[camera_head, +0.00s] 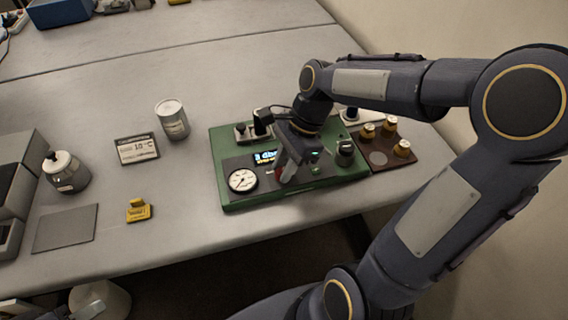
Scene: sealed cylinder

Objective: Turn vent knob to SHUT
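A green device (225,168) with a dark face lies on the table, with a white round gauge (242,181) and a small lit display (265,157). A black knob (345,150) sits at its right end; I cannot read its label or setting, nor tell if it is the vent knob. My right gripper (286,172) points down over the middle of the face, left of that knob. Something red shows beside its fingertips, partly hidden. The finger gap is not clear. Grey parts at the bottom left edge may belong to my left arm; no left gripper is recognizable.
A brown tray (379,159) with several gold-topped pieces stands right of the device. A metal can (172,119), a small display (137,149), a yellow tag (138,210), a white-lidded jar (66,172) and a grey mat (65,228) are to the left. The table behind is mostly clear.

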